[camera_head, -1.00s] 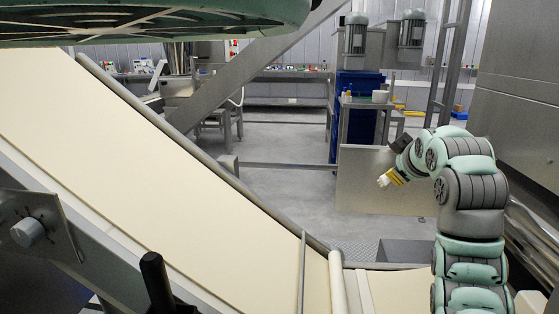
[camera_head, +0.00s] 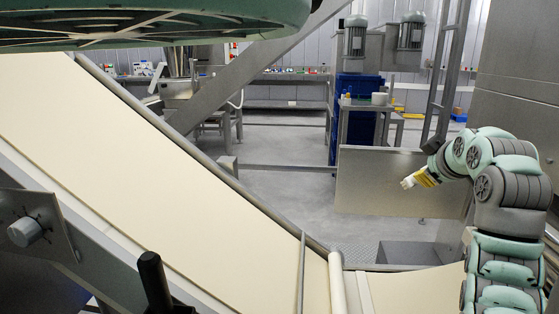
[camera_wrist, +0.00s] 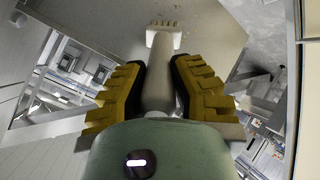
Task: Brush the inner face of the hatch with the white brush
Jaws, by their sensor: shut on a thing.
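The white brush (camera_head: 408,183) is in my gripper (camera_head: 426,177), in front of a flat grey metal panel (camera_head: 375,185) that looks like the hatch. In the wrist view the yellow finger pads of my gripper (camera_wrist: 158,88) are shut on the brush's pale handle. The brush (camera_wrist: 163,38) points away from the wrist, its wide bristled head at the far end. A gap seems to lie between bristles and surface, but I cannot tell how wide.
A cream conveyor belt (camera_head: 120,150) slopes down across the left and front. A dark recess (camera_head: 408,252) lies in the floor below the panel. A steel cabinet wall (camera_head: 520,110) stands at right, and a ladder-like frame (camera_head: 445,75) rises behind my arm.

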